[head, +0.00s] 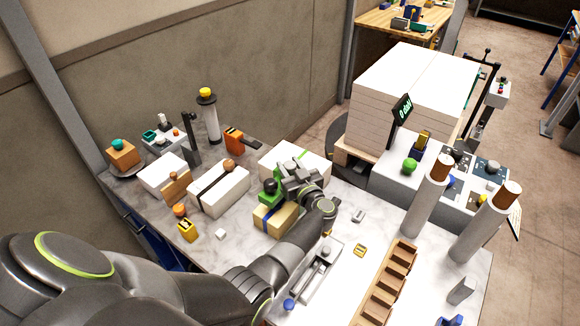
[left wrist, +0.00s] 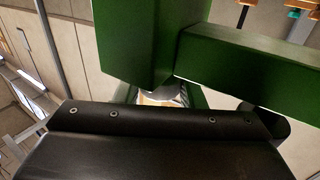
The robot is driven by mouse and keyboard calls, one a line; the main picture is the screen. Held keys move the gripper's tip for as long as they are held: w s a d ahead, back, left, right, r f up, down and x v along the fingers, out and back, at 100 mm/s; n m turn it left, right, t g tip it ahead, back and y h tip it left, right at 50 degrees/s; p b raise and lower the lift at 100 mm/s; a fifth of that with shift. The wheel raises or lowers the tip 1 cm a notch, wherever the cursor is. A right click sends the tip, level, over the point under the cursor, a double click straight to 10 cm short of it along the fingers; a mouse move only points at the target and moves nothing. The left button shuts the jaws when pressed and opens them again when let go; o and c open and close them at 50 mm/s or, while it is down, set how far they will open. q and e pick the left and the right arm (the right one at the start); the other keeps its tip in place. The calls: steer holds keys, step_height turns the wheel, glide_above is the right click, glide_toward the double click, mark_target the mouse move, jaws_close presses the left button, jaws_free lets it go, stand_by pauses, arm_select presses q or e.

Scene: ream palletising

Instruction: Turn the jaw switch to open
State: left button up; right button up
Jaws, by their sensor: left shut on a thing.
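My left gripper (head: 288,182) reaches over the middle of the marble-topped table, shut on a green tool with a black knob (head: 269,190). The tool sits over a tan wrapped block (head: 275,219); whether it touches the block is hidden by the gripper. In the left wrist view, green bars of the tool (left wrist: 145,40) fill the upper middle, right behind the dark gripper body. No part that I can see is clearly marked as the jaw switch, so I cannot tell its position. My right gripper is not in view.
White wrapped packs (head: 219,190) lie left of the gripper. A tall paper stack (head: 408,95) stands at the back right, behind a grey control panel (head: 395,182) with a green button (head: 409,165). A wooden slotted rack (head: 385,285) and two upright cylinders (head: 425,205) stand at the right.

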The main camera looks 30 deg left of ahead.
arm_select(q)
steer(key=shift+w+f+n+g+y+b, duration=0.1)
steer(key=shift+f+n+g+y+b, duration=0.05)
steer(key=shift+n+g+y+b, duration=0.55)
steer(key=n+g+y+b, duration=0.1)
steer(key=n+g+b, duration=0.2)
steer(key=g+b, duration=0.2)
steer(key=n+g+y+b, duration=0.1)
steer(key=n+g+b, duration=0.2)
steer(key=g+b, duration=0.2)
steer(key=shift+f+n+b, duration=0.1)
steer(key=shift+n+b, duration=0.2)
steer(key=shift+b, duration=1.3)
steer(key=shift+n+g+b, duration=0.4)
steer(key=shift+g+b, duration=0.2)
steer(key=shift+b, duration=0.5)
steer(key=shift+r+n+g+b, duration=0.2)
steer(key=shift+n+g+b, duration=0.2)
steer(key=shift+g+b, duration=0.3)
steer(key=shift+g, duration=0.3)
steer(key=shift+n+g, duration=0.4)
steer(key=o, duration=1)
